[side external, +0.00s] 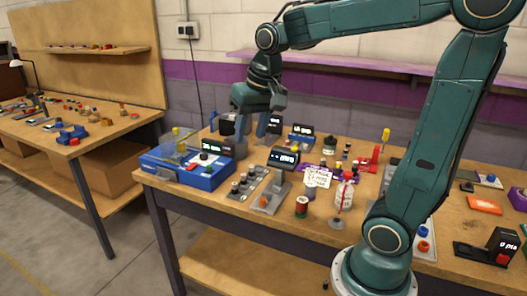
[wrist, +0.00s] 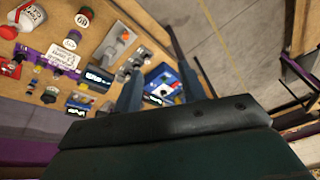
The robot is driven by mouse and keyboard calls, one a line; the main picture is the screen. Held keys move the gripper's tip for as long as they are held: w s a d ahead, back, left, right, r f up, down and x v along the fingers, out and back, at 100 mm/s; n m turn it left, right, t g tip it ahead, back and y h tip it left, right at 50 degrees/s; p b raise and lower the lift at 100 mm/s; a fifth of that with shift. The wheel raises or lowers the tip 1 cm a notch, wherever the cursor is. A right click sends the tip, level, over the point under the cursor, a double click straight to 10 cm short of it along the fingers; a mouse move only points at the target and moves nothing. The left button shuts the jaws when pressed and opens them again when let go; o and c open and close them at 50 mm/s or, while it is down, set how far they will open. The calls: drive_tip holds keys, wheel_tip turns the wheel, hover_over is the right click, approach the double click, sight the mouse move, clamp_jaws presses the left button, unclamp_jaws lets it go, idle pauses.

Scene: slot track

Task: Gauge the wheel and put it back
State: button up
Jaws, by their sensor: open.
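My gripper (side external: 251,137) is open and empty, with its fingers wide apart, above the left part of the bench. It also shows in the wrist view (wrist: 154,55), its two fingers on either side of the blue device. The blue device (side external: 208,180), with a lit display and a round dark-and-white part on top, stands near the left front edge; it also shows in the wrist view (wrist: 158,88). A grey rack (side external: 240,192) with several dark round pieces stands beside it. I cannot tell which piece is the wheel. The gripper partly hides things behind it.
Small display boxes (side external: 284,158) and a white note card (side external: 317,178) stand mid-bench. A red-and-white bottle (side external: 344,193) and a dark red spool (side external: 301,206) are near the front. A black display stand (side external: 490,249) is at far right. The right side is cluttered.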

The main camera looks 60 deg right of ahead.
drive_tip(key=s+a+f+n+t, duration=0.1)
drive_tip(key=s+a+n, duration=0.2)
drive_tip(key=s, duration=0.4)
drive_tip(key=s+a+f+n+t, duration=0.1)
drive_tip(key=s+a+n, duration=0.2)
drive_tip(key=s, duration=0.3)
drive_tip(key=shift+s+a+y, duration=0.4)
drive_tip(key=shift+a, duration=0.05)
